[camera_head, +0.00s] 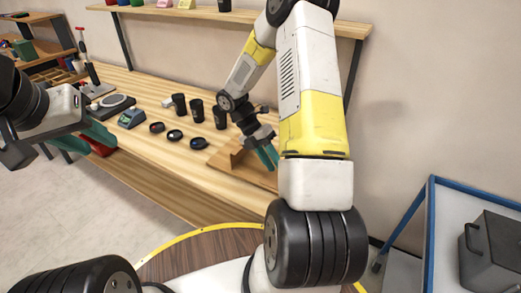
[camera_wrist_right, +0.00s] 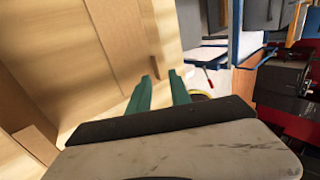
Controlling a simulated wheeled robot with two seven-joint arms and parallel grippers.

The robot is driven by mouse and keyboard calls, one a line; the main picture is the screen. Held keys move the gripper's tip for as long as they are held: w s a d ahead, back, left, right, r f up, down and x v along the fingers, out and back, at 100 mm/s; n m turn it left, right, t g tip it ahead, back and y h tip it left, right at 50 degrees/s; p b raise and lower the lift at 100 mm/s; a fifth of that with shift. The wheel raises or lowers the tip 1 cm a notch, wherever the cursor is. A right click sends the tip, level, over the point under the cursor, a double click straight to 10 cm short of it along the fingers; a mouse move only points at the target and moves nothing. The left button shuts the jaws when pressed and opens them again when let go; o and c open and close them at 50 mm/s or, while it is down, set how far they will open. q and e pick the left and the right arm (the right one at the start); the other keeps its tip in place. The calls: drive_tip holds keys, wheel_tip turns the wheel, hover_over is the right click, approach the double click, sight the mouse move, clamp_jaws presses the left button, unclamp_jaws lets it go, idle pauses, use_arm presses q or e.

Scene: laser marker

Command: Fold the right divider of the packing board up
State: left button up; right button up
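The packing board (camera_head: 246,171) is brown wood and lies on the long workbench, partly hidden behind my right arm. A raised wooden piece (camera_head: 228,153) shows at its left side. I cannot tell the right divider's angle. My right gripper (camera_head: 268,156) is over the board's right part, with teal fingers near the wood. Contact with the wood is unclear.
Black cups (camera_head: 196,110) and small round dark dishes (camera_head: 174,136) stand on the workbench (camera_head: 150,112) left of the board. A blue-framed cart (camera_head: 431,225) with a grey box (camera_head: 490,255) stands at right.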

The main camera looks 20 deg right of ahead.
drive_tip(key=v, duration=0.6)
drive_tip(key=shift+r, duration=0.25)
drive_tip(key=shift+w+a, duration=0.1)
